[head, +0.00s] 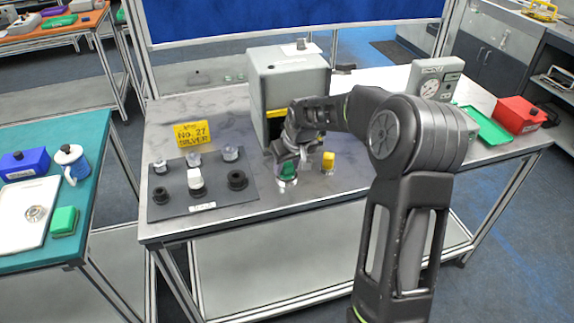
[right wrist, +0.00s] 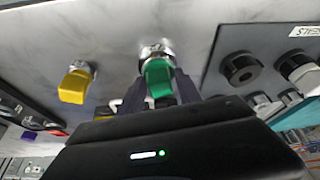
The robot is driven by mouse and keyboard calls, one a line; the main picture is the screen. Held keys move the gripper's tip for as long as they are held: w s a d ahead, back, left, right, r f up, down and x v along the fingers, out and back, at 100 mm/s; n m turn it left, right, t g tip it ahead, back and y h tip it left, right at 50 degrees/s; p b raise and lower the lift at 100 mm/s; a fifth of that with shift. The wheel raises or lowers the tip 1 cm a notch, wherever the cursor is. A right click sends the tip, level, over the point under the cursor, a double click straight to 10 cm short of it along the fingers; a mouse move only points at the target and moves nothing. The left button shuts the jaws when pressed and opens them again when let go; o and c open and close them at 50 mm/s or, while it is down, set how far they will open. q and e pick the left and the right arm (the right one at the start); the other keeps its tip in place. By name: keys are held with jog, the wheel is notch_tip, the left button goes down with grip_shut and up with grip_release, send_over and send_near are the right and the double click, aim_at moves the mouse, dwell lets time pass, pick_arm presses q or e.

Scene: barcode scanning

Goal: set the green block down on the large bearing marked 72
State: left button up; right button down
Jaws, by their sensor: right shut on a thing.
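The green block (head: 288,169) is between the fingers of my right gripper (head: 285,158), low over the table's front part. A silver bearing (head: 287,183) is directly under it. In the right wrist view the green block (right wrist: 158,80) stands in front of the silver bearing (right wrist: 156,49), between the dark fingers (right wrist: 155,92). I cannot tell whether block and bearing touch, and the bearing's marking is too small to read. A yellow block (head: 328,159) stands just right of the gripper, with silver metal at its base. My left gripper is not in view.
A dark mat (head: 218,199) with several black and silver bearings, and a white block (head: 195,179), lies to the left. A yellow sign (head: 192,134) stands behind it. A grey box (head: 288,78) is behind the gripper. A green tray (head: 487,126) and red box (head: 518,114) are far right.

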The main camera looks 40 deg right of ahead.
jog(key=shift+f, duration=0.15)
jog(key=c, duration=0.7)
grip_release()
jog(key=shift+c, duration=0.2)
jog(key=shift+o, duration=0.3)
jog(key=shift+o, duration=1.3)
jog(key=shift+r+p, duration=2.2)
jog(key=shift+r, duration=1.55)
